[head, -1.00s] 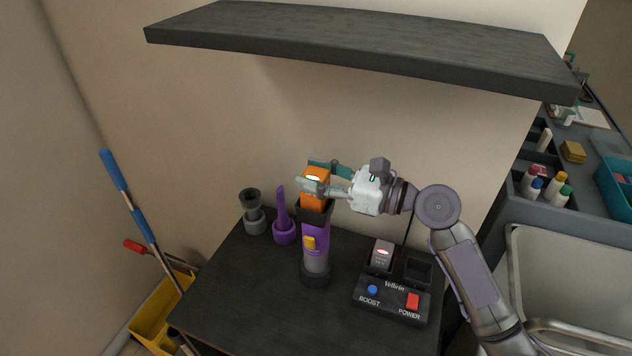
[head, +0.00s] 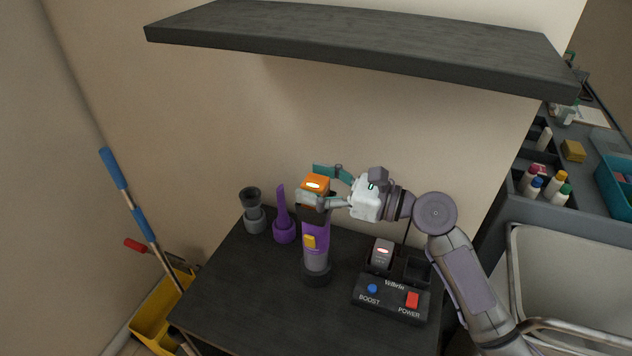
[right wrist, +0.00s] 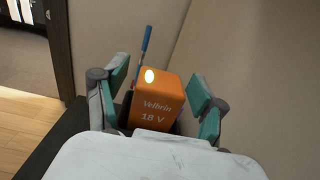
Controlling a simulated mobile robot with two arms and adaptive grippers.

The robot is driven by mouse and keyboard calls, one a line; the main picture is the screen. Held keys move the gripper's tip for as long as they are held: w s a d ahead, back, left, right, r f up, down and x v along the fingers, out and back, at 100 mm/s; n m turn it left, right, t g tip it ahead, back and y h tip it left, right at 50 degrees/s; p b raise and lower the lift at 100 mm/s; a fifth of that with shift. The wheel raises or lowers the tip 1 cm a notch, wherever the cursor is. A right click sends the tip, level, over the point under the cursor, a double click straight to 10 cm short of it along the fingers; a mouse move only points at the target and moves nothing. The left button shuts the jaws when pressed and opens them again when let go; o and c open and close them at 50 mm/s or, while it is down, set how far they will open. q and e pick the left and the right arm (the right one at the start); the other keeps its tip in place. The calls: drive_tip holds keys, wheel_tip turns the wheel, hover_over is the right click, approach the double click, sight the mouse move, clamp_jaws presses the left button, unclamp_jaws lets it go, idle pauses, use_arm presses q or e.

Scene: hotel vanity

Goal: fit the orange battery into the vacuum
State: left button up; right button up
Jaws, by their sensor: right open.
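The orange battery (head: 315,183) sits in the top of the upright purple and grey vacuum (head: 315,232); only its upper part shows above the dark socket. In the right wrist view the battery (right wrist: 160,103) reads "Velbrin 18 V". My right gripper (head: 318,187) is open, with one finger on the far side of the battery and one on the near side. In the right wrist view gaps show between the fingers and the battery. How deep the battery sits is hidden by the socket. My left gripper is not in view.
A grey nozzle (head: 254,213) and a purple nozzle (head: 283,222) stand left. A dark shelf (head: 360,45) hangs above.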

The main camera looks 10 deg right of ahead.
drive_tip(key=shift+s+d, duration=0.1)
drive_tip(key=shift+d, duration=0.15)
drive_tip(key=b+v, duration=0.3)
drive_tip(key=v, duration=0.8)
drive_tip(key=shift+s+d+r+b, duration=0.15)
drive_tip(key=shift+s+b, duration=0.1)
drive_tip(key=shift+b, duration=0.05)
